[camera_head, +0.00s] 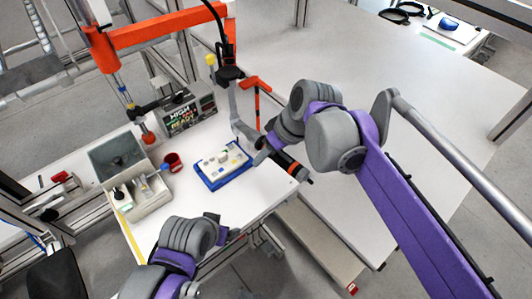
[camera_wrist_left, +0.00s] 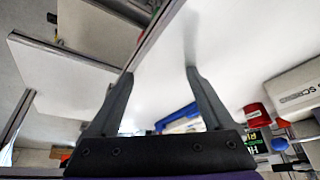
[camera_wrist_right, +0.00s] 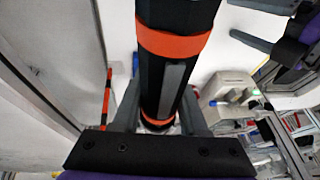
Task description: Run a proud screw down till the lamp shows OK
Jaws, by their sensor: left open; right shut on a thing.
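The white plate (camera_head: 222,162) with small raised parts sits in a blue holder (camera_head: 211,185) on the table; single screw heads are too small to tell. The display box (camera_head: 190,113) behind it appears to read HIGH and READY. My right gripper (camera_head: 264,149) is shut on a black driver with orange bands (camera_head: 293,167), held tilted to the right of the holder. The driver (camera_wrist_right: 172,75) fills the middle of the right wrist view, between the fingers. My left gripper (camera_head: 224,229) is open and empty near the table's front edge. The blue holder (camera_wrist_left: 180,116) shows beyond its fingers.
A red cup (camera_head: 173,160) and a grey bin (camera_head: 149,203) with compartments stand left of the holder. An orange overhead arm (camera_head: 160,30) with a hanging dark cable and post stands at the back. An orange bracket (camera_head: 256,84) is behind my right gripper. The right table is mostly clear.

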